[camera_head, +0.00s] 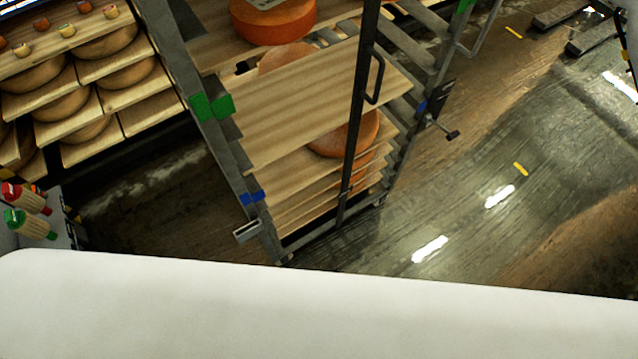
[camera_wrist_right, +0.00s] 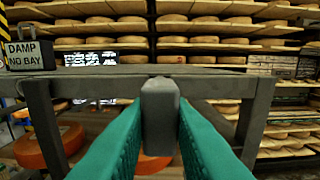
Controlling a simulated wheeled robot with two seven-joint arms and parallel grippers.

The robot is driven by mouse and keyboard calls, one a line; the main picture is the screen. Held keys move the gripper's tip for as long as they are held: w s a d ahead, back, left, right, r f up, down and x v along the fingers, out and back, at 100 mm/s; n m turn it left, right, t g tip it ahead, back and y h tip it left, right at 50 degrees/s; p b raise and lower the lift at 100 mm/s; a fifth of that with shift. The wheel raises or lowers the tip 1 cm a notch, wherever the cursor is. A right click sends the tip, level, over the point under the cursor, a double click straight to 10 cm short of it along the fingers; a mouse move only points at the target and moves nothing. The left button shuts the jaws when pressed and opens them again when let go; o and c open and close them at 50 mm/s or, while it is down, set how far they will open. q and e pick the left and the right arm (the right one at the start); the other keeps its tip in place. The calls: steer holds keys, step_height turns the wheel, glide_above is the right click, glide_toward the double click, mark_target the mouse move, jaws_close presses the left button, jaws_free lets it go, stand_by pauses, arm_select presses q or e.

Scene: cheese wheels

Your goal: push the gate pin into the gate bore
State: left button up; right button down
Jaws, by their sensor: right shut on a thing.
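My right gripper (camera_wrist_right: 160,140) shows in the right wrist view as two teal fingers. They are closed on a grey upright block (camera_wrist_right: 160,105) with a rounded top; I cannot tell whether it is the gate pin. A grey frame bar runs behind it. In the head view, the rack's dark gate bar (camera_head: 359,120) with its handle (camera_head: 376,78) stands across the boards. A small dark T-shaped piece (camera_head: 447,131) sticks out at the rack's right side, possibly the pin. I cannot make out the gate bore. Neither gripper shows in the head view.
The rack's wooden boards (camera_head: 300,105) carry orange cheese wheels (camera_head: 273,17). Shelves of cheese stand at the left, with red and green handled tools (camera_head: 30,222) below. A DAMP NO BAY sign (camera_wrist_right: 27,55) is at the wrist view's left. Floor right of the rack is mostly clear.

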stand_by(0.3)
steer(key=b+v, duration=0.1)
steer(key=v, duration=0.2)
stand_by(0.4)
